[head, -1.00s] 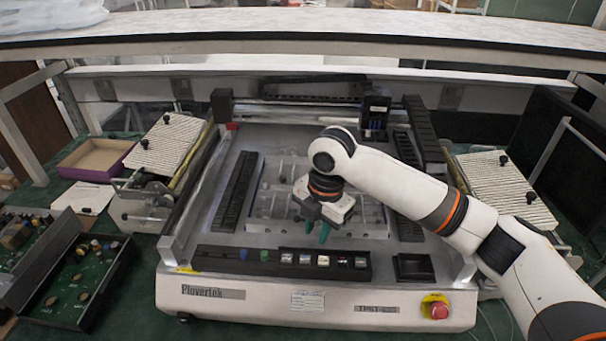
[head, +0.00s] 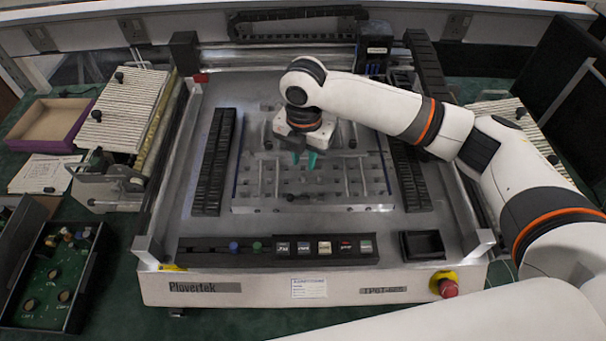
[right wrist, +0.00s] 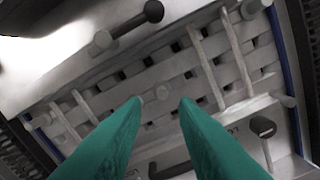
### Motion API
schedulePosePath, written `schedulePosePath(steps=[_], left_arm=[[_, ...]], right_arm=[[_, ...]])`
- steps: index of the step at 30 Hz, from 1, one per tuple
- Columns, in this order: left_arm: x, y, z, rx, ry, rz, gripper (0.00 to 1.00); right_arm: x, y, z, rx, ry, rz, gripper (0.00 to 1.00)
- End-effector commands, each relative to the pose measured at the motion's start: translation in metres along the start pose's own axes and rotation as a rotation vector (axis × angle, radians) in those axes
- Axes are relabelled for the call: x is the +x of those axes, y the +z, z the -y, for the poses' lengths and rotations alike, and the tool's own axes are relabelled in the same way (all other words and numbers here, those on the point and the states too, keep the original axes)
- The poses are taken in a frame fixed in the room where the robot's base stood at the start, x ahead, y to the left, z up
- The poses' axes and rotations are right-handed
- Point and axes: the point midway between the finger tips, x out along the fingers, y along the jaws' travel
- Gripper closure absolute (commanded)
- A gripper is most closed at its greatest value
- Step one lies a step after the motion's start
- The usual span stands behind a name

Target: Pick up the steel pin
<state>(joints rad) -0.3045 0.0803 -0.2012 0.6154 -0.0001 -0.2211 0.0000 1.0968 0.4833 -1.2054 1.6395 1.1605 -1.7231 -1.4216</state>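My right gripper (head: 304,159) hangs over the metal fixture plate (head: 330,208) inside the bench machine. Its two green fingers also show in the right wrist view (right wrist: 161,101), apart, with nothing held between them. A small round light-grey metal end (right wrist: 162,92) lies in line with the gap between the fingertips; it looks like the steel pin, but I cannot be sure. Its height and distance from the fingertips are unclear. In the head view the gripper covers part of the plate, and I cannot pick the pin out there. My left gripper is not in view.
Black-knobbed posts (right wrist: 153,12) and thin metal bars (right wrist: 208,60) stand around the fingers. Black slotted rails (head: 214,160) flank the plate. A button strip (head: 280,248), an empty black tray (head: 422,244) and a red stop button (head: 447,288) are in front.

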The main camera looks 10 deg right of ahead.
Motion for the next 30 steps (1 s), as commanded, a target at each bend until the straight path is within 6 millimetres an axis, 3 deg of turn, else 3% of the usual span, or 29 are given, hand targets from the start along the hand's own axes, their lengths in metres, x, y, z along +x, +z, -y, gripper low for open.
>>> schedulePosePath(steps=[5,12,21,27,30], left_arm=[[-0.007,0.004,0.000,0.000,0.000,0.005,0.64],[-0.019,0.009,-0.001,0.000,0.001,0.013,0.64],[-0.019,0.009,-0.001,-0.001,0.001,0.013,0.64],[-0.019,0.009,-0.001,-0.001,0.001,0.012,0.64],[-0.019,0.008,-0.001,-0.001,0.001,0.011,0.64]], right_arm=[[0.013,0.001,0.000,0.000,0.002,0.002,0.73],[0.048,0.002,0.001,0.000,0.002,0.002,0.73],[0.057,0.002,0.001,0.000,-0.001,-0.001,0.73],[0.056,0.002,0.001,0.000,-0.001,-0.001,1.00],[0.056,0.002,0.001,0.000,-0.001,-0.001,1.00]])
